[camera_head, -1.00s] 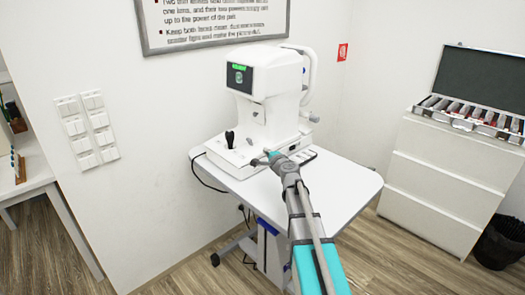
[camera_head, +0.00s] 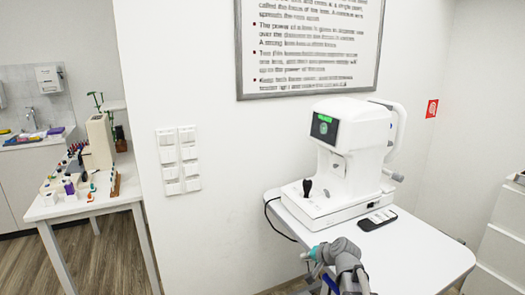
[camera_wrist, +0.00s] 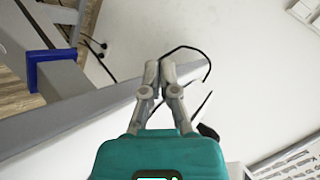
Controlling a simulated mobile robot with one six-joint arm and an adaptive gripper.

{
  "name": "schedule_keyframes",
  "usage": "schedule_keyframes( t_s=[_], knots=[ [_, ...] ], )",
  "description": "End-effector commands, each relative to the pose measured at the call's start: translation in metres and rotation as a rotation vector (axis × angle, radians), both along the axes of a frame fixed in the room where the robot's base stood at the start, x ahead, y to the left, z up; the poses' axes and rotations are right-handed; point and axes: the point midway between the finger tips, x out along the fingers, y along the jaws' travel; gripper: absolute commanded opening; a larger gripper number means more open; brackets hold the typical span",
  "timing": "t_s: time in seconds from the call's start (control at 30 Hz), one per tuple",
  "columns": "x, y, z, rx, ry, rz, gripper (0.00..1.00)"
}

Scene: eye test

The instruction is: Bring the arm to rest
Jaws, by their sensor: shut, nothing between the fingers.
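My gripper (camera_head: 306,255) shows at the lower middle of the head view, in front of the left front part of the white table (camera_head: 425,250). Its teal body is visible and its fingers are small there. In the wrist view my gripper (camera_wrist: 160,66) has its two grey fingers together at the tips, with nothing between them. My grey arm runs down out of the head view. The white eye-test machine (camera_head: 350,150), with a small lit screen, stands on the table behind my gripper. I cannot tell the exact gap between my gripper and the table edge.
A phone-like dark device (camera_head: 377,220) lies on the table. A black cable (camera_head: 272,222) hangs at its left edge. Wall switches (camera_head: 178,160) and a framed text poster (camera_head: 310,45) are on the wall. A cluttered side table (camera_head: 85,207) stands left. A blue-banded grey bar (camera_wrist: 57,76) shows in the wrist view.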

Motion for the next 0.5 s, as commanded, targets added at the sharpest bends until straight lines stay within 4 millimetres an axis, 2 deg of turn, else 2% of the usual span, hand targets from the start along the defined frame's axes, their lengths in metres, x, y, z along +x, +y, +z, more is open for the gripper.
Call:
schedule_keyframes(
  t_s=[0.03, 0.2, 0.3, 0.5],
  knots=[
    [-0.019, 0.006, -0.009, -0.06, 0.039, 0.05, 0.0],
    [-0.075, 0.009, -0.038, -0.273, 0.193, 0.21, 0.0],
    [-0.104, 0.006, -0.05, -0.377, 0.277, 0.281, 0.0],
    [-0.144, -0.005, -0.06, -0.522, 0.403, 0.369, 0.0]
  ],
)
